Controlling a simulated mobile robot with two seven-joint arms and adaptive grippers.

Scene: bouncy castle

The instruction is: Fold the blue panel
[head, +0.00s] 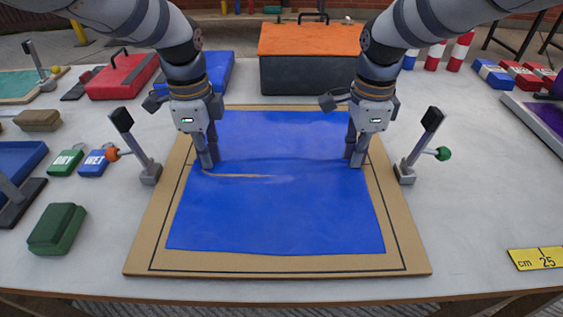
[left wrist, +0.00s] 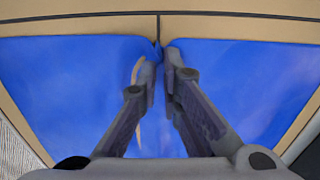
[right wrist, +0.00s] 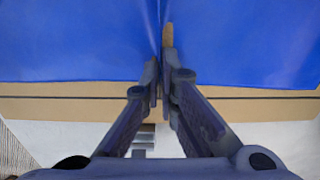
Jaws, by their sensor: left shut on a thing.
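The blue panel (head: 280,215) lies on a tan board (head: 150,262) in the middle of the table. It is spread out, with a low ridge across it between my two grippers and a narrow tan gap showing near the left one. My left gripper (head: 207,164) points down at the panel's left edge and is shut on it; the panel puckers at the fingertips in the left wrist view (left wrist: 161,62). My right gripper (head: 355,161) points down at the right edge; its fingers are close together with panel cloth gathered at the tips in the right wrist view (right wrist: 163,70).
A clamp-like post with an orange knob (head: 113,154) stands left of the board, and one with a green knob (head: 443,153) stands right. A black box with an orange lid (head: 310,45) is behind. A green block (head: 57,229) lies front left.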

